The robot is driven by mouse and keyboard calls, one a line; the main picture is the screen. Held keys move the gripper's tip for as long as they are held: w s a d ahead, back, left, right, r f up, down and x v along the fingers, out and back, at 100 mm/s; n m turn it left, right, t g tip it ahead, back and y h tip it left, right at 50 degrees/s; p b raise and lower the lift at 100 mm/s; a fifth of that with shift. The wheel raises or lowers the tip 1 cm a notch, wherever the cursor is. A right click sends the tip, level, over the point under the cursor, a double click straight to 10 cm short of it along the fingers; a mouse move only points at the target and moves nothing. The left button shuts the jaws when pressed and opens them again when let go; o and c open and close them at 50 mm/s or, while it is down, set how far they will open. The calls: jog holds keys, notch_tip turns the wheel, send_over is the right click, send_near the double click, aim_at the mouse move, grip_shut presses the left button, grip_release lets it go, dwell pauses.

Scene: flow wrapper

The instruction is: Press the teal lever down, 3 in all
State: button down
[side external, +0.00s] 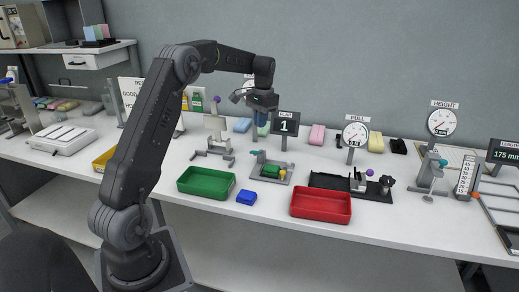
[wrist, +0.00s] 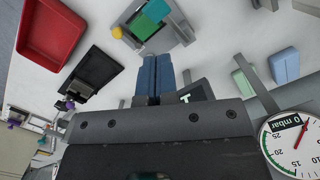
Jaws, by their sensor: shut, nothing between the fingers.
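A small grey fixture (side external: 285,181) stands mid-table, with a green block (side external: 270,171) and a yellow knob (side external: 282,174) on it. In the wrist view a teal piece (wrist: 143,27), which looks like the lever, lies beside the green block (wrist: 157,10) and the yellow knob (wrist: 117,32). A counter sign (side external: 284,124) behind the fixture reads 1. My gripper (side external: 262,120) is shut and empty, above and behind the fixture, apart from it. Its blue fingertips (wrist: 155,60) show together in the wrist view.
A pull gauge (side external: 355,134) stands right, and a height gauge (side external: 442,122) farther right. A dial in the wrist view (wrist: 294,142) reads near 0 mbar.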

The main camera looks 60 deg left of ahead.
aim_at(258, 152)
jog(key=shift+s+d+f, duration=0.15)
jog(key=shift+s+f, duration=0.3)
jog(key=shift+s, duration=0.1)
jog(key=shift+s+d+f, duration=0.1)
jog(key=shift+s+f, duration=0.05)
jog(key=shift+f, duration=1.55)
jog(key=shift+s+f, duration=0.15)
jog(key=shift+f, duration=1.65)
